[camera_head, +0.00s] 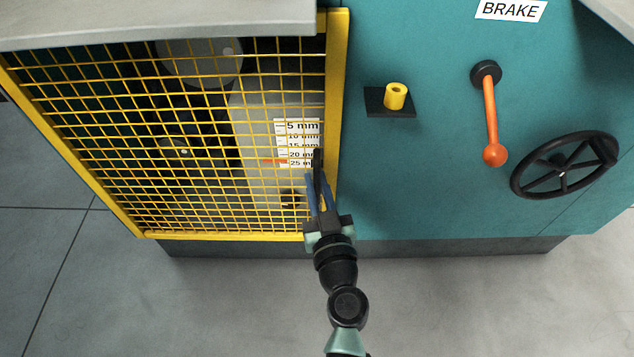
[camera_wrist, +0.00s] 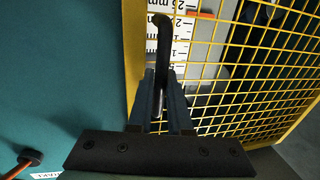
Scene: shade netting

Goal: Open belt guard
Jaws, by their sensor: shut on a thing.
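The belt guard is a yellow wire-mesh panel in a yellow frame (camera_head: 337,95) on the left part of the teal machine. It appears closed, its right edge lying along the teal front. Its black handle (camera_head: 317,160) is near the right edge; in the wrist view the handle (camera_wrist: 162,35) stands upright in front of the mesh. My gripper (camera_head: 318,186) reaches up from below, and its blue fingers (camera_wrist: 160,85) are shut on the lower part of the handle.
Behind the mesh are a scale plate (camera_head: 297,128) with a red pointer and a grey wheel (camera_head: 200,62). To the right are a yellow knob (camera_head: 396,96), an orange brake lever (camera_head: 491,120) and a black handwheel (camera_head: 565,164). The floor (camera_head: 220,300) in front is clear.

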